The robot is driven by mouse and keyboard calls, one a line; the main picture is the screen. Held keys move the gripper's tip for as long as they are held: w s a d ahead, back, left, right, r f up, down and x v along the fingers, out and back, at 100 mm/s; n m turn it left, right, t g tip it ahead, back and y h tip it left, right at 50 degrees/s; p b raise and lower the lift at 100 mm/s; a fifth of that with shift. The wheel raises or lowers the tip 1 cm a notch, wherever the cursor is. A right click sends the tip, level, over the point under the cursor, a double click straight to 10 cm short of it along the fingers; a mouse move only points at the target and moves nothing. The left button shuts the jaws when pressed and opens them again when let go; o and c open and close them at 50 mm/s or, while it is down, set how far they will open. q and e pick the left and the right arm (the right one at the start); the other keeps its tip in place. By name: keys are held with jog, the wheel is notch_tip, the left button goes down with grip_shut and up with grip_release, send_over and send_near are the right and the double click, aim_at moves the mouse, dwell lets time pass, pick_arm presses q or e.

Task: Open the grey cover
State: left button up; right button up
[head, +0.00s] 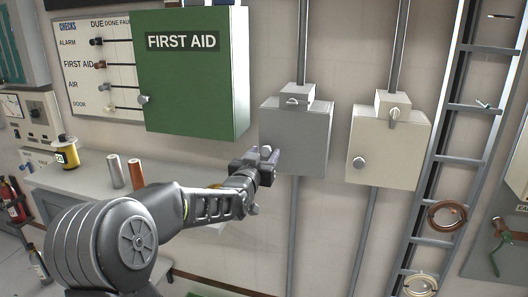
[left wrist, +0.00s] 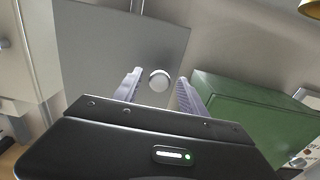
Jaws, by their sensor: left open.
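The grey cover (head: 306,140) is the front of a grey box on the wall and looks closed. A small grey housing with a latch (head: 293,101) sits on top of the box. My left gripper (head: 268,153) is at the left side of the cover and hides part of it in the head view. In the left wrist view the cover (left wrist: 100,45) fills the upper middle, with its round pale knob (left wrist: 159,80) showing between my two open fingers (left wrist: 158,76). I cannot tell whether the fingers touch the knob. My right gripper is not in view.
A green first aid cabinet (head: 190,85) is to the left of the grey box. A cream box (head: 395,150) with a knob is to its right, then a ladder (head: 465,150). A bench (head: 85,180) with cylinders stands below left. Conduits run down the wall.

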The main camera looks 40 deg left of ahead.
pick_arm(q)
jog(key=shift+w, duration=0.1)
jog(key=shift+c, duration=0.3)
grip_shut()
dwell(1.1)
